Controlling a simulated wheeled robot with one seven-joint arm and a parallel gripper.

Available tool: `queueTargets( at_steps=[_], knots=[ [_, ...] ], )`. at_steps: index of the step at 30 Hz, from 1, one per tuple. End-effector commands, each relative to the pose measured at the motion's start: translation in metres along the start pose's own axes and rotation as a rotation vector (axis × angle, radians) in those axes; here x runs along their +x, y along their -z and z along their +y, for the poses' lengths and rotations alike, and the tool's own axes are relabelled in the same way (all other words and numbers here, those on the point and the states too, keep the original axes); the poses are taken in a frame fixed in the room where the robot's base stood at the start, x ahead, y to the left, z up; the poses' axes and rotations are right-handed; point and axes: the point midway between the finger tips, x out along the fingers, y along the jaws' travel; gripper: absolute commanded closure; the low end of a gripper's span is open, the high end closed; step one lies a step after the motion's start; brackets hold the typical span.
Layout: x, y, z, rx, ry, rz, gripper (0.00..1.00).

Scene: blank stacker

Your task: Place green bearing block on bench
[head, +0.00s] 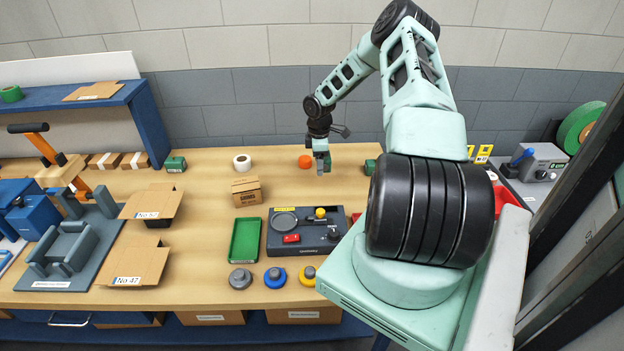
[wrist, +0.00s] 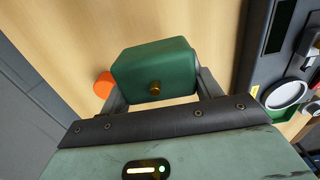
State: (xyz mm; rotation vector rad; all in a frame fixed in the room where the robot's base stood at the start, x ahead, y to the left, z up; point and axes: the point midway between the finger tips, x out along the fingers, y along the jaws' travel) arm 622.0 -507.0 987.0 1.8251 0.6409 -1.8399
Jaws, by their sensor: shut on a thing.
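A green bearing block (wrist: 155,62) with a brass fitting on its near face is held between the two fingers of my gripper (wrist: 160,85) in the wrist view. In the head view my gripper (head: 322,166) points down over the back part of the wooden bench (head: 215,184), and the green block partly shows at its tip. I cannot tell whether the block touches the bench. Another green block (head: 175,164) stands at the back left of the bench, and a green piece (head: 370,167) shows right of my gripper, partly hidden by my arm.
An orange round object (head: 305,161) is close left of my gripper. A white tape roll (head: 242,163), a small carton (head: 246,190), a green tray (head: 245,240) and a dark control panel (head: 292,247) stand nearby. Bare bench lies between the left green block and the tape roll.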

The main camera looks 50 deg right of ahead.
Motion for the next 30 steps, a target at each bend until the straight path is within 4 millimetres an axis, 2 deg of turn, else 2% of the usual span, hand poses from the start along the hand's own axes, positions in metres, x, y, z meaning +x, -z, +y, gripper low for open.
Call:
queueTargets(
  at_steps=[4, 11, 18, 30],
  knots=[
    [0.016, 0.001, 0.0, -0.001, -0.002, 0.002, 0.86],
    [0.032, 0.001, 0.001, 0.001, -0.001, 0.003, 0.86],
    [0.059, 0.002, 0.001, 0.0, -0.003, 0.004, 0.86],
    [0.067, 0.001, 0.002, 0.0, -0.005, 0.002, 0.86]
  ],
)
